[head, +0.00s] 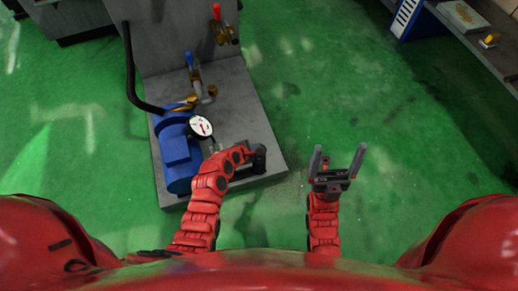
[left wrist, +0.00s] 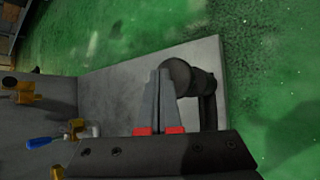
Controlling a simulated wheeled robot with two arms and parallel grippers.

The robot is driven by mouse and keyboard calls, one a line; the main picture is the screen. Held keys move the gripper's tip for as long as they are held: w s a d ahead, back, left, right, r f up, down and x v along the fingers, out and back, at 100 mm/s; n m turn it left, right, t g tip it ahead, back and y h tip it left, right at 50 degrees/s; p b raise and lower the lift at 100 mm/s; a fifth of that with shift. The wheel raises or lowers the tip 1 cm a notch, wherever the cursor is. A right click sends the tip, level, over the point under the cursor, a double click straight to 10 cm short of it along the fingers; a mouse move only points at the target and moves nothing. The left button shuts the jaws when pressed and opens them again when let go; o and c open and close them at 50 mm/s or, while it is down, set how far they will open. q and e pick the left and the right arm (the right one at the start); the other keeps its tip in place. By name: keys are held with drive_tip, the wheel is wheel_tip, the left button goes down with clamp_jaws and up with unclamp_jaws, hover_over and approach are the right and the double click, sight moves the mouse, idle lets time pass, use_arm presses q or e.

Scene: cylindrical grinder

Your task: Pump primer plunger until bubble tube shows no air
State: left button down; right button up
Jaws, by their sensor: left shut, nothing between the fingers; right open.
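My left gripper (head: 255,158) is low over the right part of the grey base, near its front. In the left wrist view its fingers (left wrist: 159,85) are shut together with nothing between them. Just right of the fingertips is a dark round-ended part (left wrist: 180,75), which may be the primer plunger; I cannot tell if they touch. I cannot make out a bubble tube. My right gripper (head: 337,165) is open and empty over the green floor, right of the base.
A black hose (head: 131,75) runs at left. A bench (head: 470,40) stands at upper right. Floor between is clear.

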use_arm(q)
drive_tip(key=shift+f+b, duration=0.75)
drive_tip(key=shift+f, duration=0.95)
idle(1.2)
drive_tip(key=shift+s+r, duration=0.1)
drive_tip(key=shift+r+p, duration=2)
drive_tip(key=shift+p, duration=0.45)
wheel_tip(320, 180, up, 5)
drive_tip(key=p, duration=0.5)
drive_tip(key=shift+r, duration=0.1)
